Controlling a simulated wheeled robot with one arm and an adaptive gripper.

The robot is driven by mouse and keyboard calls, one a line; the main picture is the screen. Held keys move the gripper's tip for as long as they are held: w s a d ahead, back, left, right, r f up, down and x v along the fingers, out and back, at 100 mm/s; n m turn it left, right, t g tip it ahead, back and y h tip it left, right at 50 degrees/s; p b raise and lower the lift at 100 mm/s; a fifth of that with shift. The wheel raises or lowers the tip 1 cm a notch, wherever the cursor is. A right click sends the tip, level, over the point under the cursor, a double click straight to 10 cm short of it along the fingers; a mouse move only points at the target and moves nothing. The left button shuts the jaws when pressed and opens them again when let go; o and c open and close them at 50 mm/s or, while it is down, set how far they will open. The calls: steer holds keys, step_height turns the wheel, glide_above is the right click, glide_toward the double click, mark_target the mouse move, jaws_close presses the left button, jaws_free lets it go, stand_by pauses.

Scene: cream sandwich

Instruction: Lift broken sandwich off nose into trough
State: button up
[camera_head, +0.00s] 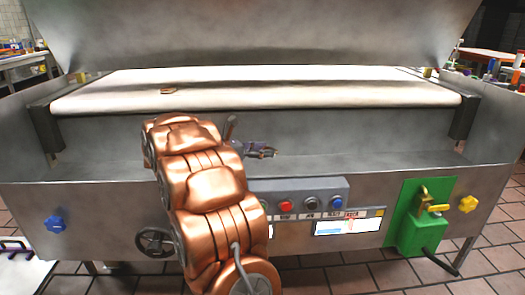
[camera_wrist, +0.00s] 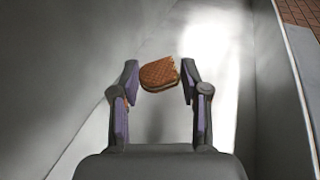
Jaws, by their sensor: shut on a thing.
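A brown, waffle-patterned sandwich (camera_wrist: 160,74) with a jagged right edge sits between the fingertips of my gripper (camera_wrist: 160,78) in the wrist view. My gripper is shut on it, and smooth grey metal lies beyond. In the head view my gripper (camera_head: 264,152) is low in front of the belt, over the metal trough (camera_head: 360,166), pointing right. The held sandwich is too small to make out there. A small brown piece (camera_head: 168,90) lies on the left part of the pale belt (camera_head: 300,88), near its front edge, the nose (camera_head: 330,100).
A control box with buttons (camera_head: 300,195) is on the front panel, with a green box and yellow valve (camera_head: 425,215) to its right. A blue knob (camera_head: 55,224) and a handwheel (camera_head: 155,241) are at left. The trough right of my gripper looks clear.

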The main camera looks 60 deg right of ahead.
steer(key=shift+f, duration=0.35)
steer(key=o, duration=0.8)
steer(key=v, duration=1.2)
steer(key=shift+r, duration=0.1)
